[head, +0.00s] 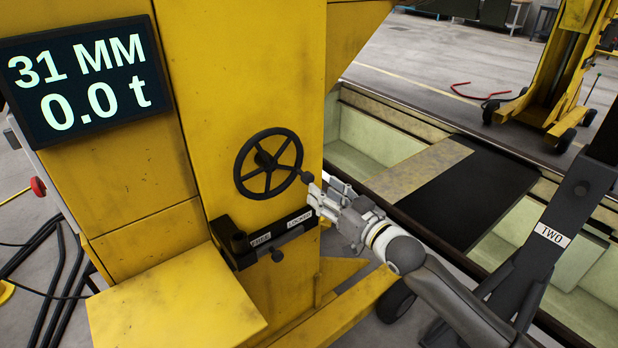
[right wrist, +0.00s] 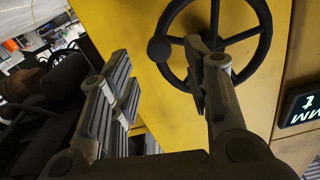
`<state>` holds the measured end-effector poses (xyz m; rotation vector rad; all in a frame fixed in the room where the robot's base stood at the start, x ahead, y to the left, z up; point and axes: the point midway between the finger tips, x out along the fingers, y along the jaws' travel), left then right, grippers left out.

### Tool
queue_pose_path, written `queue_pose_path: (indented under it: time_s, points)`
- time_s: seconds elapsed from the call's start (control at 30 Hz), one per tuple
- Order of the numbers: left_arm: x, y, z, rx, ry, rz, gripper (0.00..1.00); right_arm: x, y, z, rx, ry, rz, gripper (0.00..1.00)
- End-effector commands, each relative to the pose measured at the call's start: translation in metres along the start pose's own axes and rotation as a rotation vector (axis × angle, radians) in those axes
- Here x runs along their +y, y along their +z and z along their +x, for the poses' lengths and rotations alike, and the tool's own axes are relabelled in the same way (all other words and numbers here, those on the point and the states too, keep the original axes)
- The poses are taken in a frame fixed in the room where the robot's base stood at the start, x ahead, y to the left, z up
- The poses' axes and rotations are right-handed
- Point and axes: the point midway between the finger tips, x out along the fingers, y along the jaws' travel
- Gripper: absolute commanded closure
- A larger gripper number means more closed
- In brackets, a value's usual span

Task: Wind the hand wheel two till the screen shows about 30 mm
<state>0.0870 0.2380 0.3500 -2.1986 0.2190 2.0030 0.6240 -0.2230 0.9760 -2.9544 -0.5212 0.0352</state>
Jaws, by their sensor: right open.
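The black hand wheel (head: 268,163) is on the yellow jack column. Its crank knob (head: 306,177) sticks out at the wheel's lower right. The screen (head: 84,79) reads 31 MM and 0.0 t. My right gripper (head: 318,188) is open, its fingertips close by the knob. In the right wrist view the wheel (right wrist: 262,40) is at the top and the knob (right wrist: 160,49) shows between the spread fingers, near the tips. I cannot tell whether a finger touches it. My left gripper is not in view.
Below the wheel is a black lock bar (head: 238,246) with labels FREE and LOCKED and a small knob (head: 278,255). A yellow box (head: 175,305) juts out at lower left. A dark post labelled TWO (head: 552,236) stands at right, beside the pit. Another yellow jack (head: 555,85) is behind.

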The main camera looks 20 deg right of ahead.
Motion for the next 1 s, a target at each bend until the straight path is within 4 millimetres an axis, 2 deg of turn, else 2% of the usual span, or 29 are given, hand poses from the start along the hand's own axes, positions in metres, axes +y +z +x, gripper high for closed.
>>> queue_pose_path:
  time_s: [0.2,0.4,0.6,0.83,1.0]
  points:
    - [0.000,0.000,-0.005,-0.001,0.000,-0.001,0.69,0.000,-0.002,0.040,0.002,0.001,-0.001,0.55]
    - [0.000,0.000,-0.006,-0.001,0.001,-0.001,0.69,0.000,0.000,0.064,0.000,0.001,-0.001,0.55]
    - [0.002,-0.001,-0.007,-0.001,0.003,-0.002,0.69,0.001,0.000,0.072,-0.001,0.001,-0.001,0.55]
    - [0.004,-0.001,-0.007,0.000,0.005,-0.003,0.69,0.000,0.001,0.073,-0.001,0.001,-0.001,0.55]
    - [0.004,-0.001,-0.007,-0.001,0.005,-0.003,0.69,0.000,0.001,0.072,-0.001,0.001,-0.001,0.77]
